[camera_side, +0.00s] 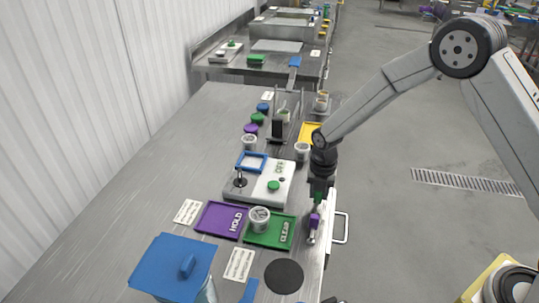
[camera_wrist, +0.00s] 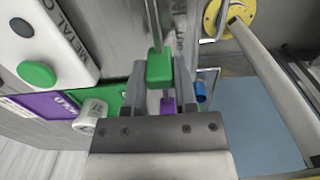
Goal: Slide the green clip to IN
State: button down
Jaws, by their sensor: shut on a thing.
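The green clip (camera_wrist: 160,68) sits on a thin metal rail between my fingertips in the wrist view. My gripper (camera_wrist: 161,75) is shut on it, one finger on each side. In the side view my gripper (camera_side: 318,190) points down at the table's right edge, and the green clip (camera_side: 318,197) is only a small patch there, mostly hidden. A purple clip (camera_side: 315,220) sits just nearer the camera on the same rail, and it also shows in the wrist view (camera_wrist: 168,105). No IN mark is readable in either view.
The purple HOLD tray (camera_side: 209,226) and green CLEAR tray (camera_side: 256,240) lie left of the rail, with a white cup (camera_side: 259,219) on the green one. A white box (camera_side: 279,189) with a green button stands behind them. A drawer handle (camera_side: 342,228) projects right.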

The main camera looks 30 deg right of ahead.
jog(key=shift+w+d, duration=1.4)
jog(key=shift+w, duration=0.05)
jog(key=shift+c, duration=2)
grip_release()
jog(key=shift+d, duration=0.1)
jog(key=shift+r, duration=0.1)
notch_tip(320, 180, up, 8)
jog(key=shift+s, duration=0.1)
